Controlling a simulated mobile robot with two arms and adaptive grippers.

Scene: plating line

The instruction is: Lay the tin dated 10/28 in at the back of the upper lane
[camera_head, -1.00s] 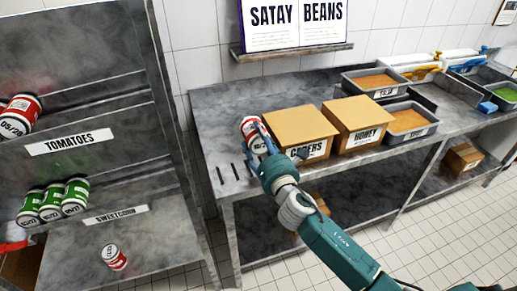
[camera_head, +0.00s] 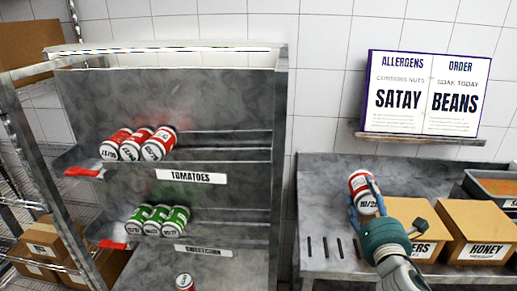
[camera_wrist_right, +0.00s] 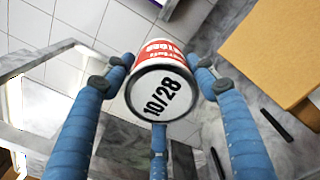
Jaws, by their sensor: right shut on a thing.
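The tin dated 10/28 (camera_head: 361,189) has a red and white label. My right gripper (camera_head: 366,200) is shut on it and holds it over the left part of the counter. In the right wrist view the tin's end (camera_wrist_right: 160,94) reads 10/28, with blue fingers around it. The upper lane, labelled TOMATOES (camera_head: 190,177), holds a row of red tins (camera_head: 158,144) lying on their sides at its left end. The lane's right part (camera_head: 235,150) is bare. My left gripper is not in view.
The lower lane, labelled SWEETCORN (camera_head: 203,250), holds several green tins (camera_head: 157,220). Another red tin (camera_head: 185,282) stands below it. Cardboard boxes (camera_head: 483,225) sit right of my gripper. A book (camera_head: 425,93) stands on a wall ledge (camera_head: 419,139).

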